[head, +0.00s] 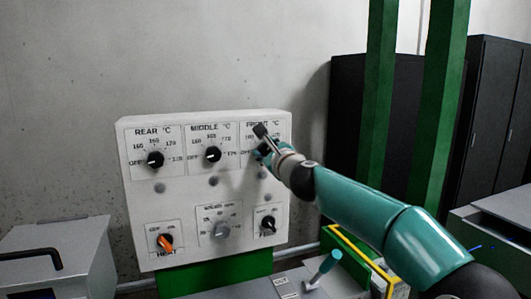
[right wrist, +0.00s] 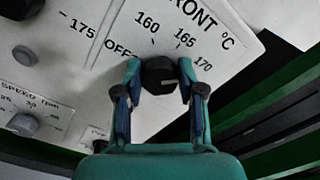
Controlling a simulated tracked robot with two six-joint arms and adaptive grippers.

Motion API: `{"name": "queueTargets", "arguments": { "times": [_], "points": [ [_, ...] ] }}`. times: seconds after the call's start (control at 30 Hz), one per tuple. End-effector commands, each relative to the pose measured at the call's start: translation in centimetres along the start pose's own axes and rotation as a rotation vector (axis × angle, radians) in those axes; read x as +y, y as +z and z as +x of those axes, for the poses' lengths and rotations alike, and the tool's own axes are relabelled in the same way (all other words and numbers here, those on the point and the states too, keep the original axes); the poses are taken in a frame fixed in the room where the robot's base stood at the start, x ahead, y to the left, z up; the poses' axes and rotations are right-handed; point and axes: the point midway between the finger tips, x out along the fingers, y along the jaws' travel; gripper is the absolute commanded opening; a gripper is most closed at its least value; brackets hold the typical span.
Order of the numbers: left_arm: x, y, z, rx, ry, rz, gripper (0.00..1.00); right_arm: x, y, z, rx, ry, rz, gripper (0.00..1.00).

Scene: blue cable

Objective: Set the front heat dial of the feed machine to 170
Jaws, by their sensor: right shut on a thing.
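The feed machine's white control panel (head: 190,190) faces me in the head view. Its front heat dial (right wrist: 160,75) is a black knob under the FRONT °C label, with OFF, 160, 165 and 170 printed around it. My right gripper (right wrist: 160,77) is shut on this dial, one finger on each side. A small pale mark shows on the knob's lower right; I cannot tell which number it points to. In the head view my right gripper (head: 262,145) covers most of the dial. My left gripper is not in view.
The middle dial (head: 212,154) and rear dial (head: 155,159) sit to the left. Below are an orange HEAT switch (head: 165,242), a grey speed knob (head: 221,231) and a black switch (head: 267,223). Green posts (head: 377,80) rise at right.

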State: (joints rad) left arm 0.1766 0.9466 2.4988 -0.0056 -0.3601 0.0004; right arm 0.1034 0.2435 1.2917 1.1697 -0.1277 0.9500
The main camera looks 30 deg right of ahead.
Motion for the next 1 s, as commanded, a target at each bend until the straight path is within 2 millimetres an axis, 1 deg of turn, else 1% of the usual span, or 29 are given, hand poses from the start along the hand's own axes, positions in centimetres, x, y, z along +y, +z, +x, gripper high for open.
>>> {"name": "queueTargets", "arguments": {
  "times": [0.03, 0.3, 0.8, 0.83, 0.97, 1.0],
  "points": [
    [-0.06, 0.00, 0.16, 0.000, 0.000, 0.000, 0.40, 0.75, -0.65, 0.20, 0.010, 0.012, 0.028, 0.04],
    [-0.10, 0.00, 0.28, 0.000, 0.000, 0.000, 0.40, 0.75, -0.66, 0.22, 0.011, 0.012, 0.129, 0.04],
    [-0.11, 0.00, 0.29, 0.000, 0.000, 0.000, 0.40, 0.74, -0.67, 0.23, 0.012, 0.011, 0.151, 0.04],
    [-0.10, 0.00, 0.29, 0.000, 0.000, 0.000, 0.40, 0.74, -0.67, 0.23, 0.012, 0.011, 0.151, 0.40],
    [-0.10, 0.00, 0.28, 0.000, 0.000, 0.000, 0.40, 0.64, -0.56, 0.20, 0.010, 0.010, 0.151, 0.62],
    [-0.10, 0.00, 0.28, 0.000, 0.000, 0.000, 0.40, 0.58, -0.50, 0.18, 0.009, 0.009, 0.151, 0.64]
  ]
}}
